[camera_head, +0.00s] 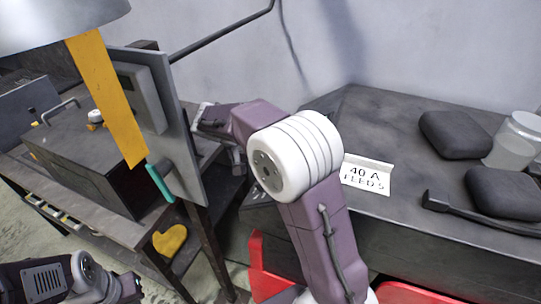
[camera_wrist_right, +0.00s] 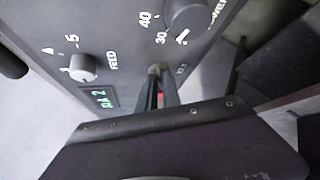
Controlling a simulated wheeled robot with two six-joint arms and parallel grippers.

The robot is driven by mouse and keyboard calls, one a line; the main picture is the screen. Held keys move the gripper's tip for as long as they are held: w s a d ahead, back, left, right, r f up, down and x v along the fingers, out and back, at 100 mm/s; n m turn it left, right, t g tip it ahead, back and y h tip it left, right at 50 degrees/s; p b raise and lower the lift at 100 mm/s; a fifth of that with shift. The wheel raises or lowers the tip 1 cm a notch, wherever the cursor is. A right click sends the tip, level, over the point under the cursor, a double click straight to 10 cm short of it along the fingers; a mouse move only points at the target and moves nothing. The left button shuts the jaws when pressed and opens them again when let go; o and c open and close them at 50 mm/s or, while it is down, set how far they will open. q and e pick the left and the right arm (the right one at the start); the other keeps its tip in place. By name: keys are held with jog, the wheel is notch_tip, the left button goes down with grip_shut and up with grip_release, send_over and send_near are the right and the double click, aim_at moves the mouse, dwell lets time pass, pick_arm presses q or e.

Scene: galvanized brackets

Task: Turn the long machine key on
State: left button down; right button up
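The grey machine panel (camera_wrist_right: 118,38) fills the upper part of the right wrist view, with dials and printed marks. The long machine key (camera_wrist_right: 160,99) shows only as a red sliver between my right gripper's fingers, at a brassy lock spot (camera_wrist_right: 154,70) on the panel. My right gripper (camera_wrist_right: 160,86) is nearly closed around it, its tips at the panel face; the key's turn angle is hidden. In the head view my right arm reaches the panel's (camera_head: 181,130) right side, where the fingers are hidden. My left gripper (camera_head: 130,287) is at the lower left, away from the panel; its opening is unclear.
A FEED knob (camera_wrist_right: 83,67), a larger dark knob (camera_wrist_right: 187,13) and a green display (camera_wrist_right: 100,98) are near the fingers. A yellow strip (camera_head: 105,98) hangs before the panel. The right bench (camera_head: 395,125) holds dark pads (camera_head: 455,133), a jar (camera_head: 514,140) and a sign (camera_head: 366,174).

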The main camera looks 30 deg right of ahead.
jog(key=o, duration=0.4)
jog(key=shift+r, duration=0.1)
